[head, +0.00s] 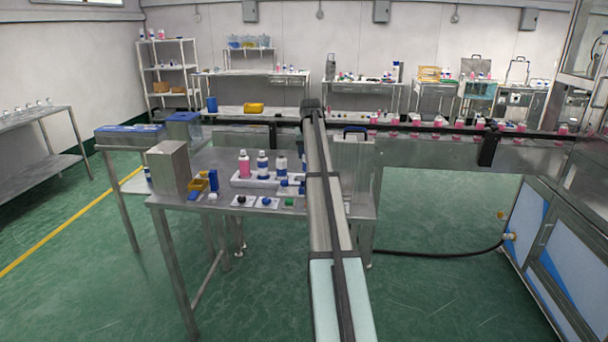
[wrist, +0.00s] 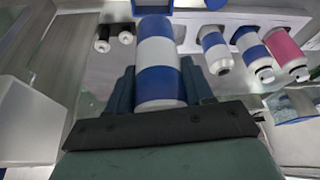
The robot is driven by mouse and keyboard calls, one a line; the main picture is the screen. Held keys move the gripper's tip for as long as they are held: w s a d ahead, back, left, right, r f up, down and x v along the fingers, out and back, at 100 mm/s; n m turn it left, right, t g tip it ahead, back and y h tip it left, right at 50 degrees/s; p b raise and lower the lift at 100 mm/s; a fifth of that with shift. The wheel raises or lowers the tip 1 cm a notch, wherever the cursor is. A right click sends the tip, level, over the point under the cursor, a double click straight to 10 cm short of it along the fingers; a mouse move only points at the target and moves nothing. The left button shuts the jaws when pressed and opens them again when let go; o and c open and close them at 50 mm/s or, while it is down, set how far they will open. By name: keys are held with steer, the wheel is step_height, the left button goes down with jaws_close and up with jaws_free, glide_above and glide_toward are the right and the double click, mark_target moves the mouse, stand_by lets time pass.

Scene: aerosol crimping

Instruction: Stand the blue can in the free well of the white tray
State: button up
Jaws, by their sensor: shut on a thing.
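The blue can (wrist: 158,50), banded blue and white, is between the two dark fingers of my gripper (wrist: 158,80) in the wrist view. The gripper is shut on it, with a finger along each side. The white tray (head: 262,182) lies on the steel table in the head view, left of my arm; its pale edge (wrist: 220,17) shows at the upper right in the wrist view. Two blue-and-white bottles (wrist: 216,52) (wrist: 251,50) and a pink one (wrist: 286,50) stand at it. My gripper and the held can are hidden or unclear in the head view. The free well cannot be made out.
On the table (head: 185,202), a grey metal box (head: 168,168) stands at the left, with a yellow bin (head: 200,184) and a blue block (head: 213,180) beside it. Small plates with knobs (head: 241,200) lie along the front. A conveyor with pink bottles (head: 440,122) runs behind.

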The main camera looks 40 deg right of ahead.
steer(key=shift+w+d+n+y, duration=1)
steer(key=shift+w+n, duration=1.3)
steer(key=shift+w, duration=1.75)
steer(key=shift+t, duration=0.5)
steer(key=shift+d+f, duration=0.15)
steer(key=shift+f, duration=4.85)
steer(key=shift+f, duration=0.1)
steer(key=o, duration=1.1)
steer(key=shift+o, duration=0.2)
steer(key=v, duration=1.2)
steer(key=shift+a, duration=0.25)
steer(key=shift+w+a, duration=0.1)
steer(key=shift+w, duration=0.05)
